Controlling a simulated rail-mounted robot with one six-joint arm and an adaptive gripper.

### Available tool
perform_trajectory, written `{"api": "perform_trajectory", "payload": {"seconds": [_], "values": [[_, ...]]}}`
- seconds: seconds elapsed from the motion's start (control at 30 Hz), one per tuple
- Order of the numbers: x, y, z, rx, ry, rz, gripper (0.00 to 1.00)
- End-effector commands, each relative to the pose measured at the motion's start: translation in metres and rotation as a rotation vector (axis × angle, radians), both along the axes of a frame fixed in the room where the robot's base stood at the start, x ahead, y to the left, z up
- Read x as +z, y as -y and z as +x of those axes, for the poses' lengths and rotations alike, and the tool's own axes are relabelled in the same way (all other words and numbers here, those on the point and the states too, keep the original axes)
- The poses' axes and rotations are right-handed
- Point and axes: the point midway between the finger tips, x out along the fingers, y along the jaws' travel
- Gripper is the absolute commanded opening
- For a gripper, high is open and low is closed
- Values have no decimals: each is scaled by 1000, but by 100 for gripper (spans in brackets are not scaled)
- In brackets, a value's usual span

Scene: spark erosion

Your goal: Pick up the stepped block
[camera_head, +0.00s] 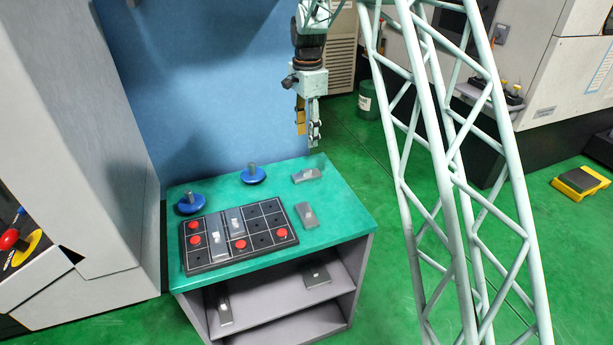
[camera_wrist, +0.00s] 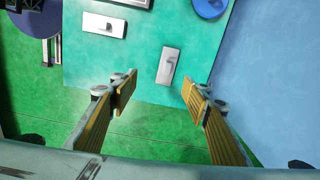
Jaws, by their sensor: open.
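Two small grey blocks lie apart on the right part of the green tabletop. The far block (camera_head: 307,175) lies near the right edge and also shows in the wrist view (camera_wrist: 169,66), with a small raised part. The nearer block (camera_head: 306,215) also shows in the wrist view (camera_wrist: 104,25). I cannot tell for sure which is the stepped block. My gripper (camera_head: 308,130) hangs above the table's far right edge, pointing down. In the wrist view its fingers (camera_wrist: 160,90) are apart and empty, with the far block ahead, between and beyond the fingertips.
A black grid tray (camera_head: 243,263) on the table holds red pieces and two grey blocks. Two blue discs with posts (camera_head: 253,174) (camera_head: 191,203) stand behind it. More dark blocks lie on the shelf below (camera_head: 317,275). A blue wall (camera_head: 200,80) rises behind the table.

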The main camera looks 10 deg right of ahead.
Motion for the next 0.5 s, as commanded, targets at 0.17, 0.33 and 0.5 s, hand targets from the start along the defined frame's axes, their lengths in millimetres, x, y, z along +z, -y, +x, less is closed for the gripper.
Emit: {"api": "perform_trajectory", "payload": {"seconds": [0.17, 0.33, 0.5], "values": [[-29, 0, 17, -52, -13, 1, 43], [-44, 0, 25, -81, -19, 1, 43], [-48, 0, 28, -90, -20, 1, 43]]}}
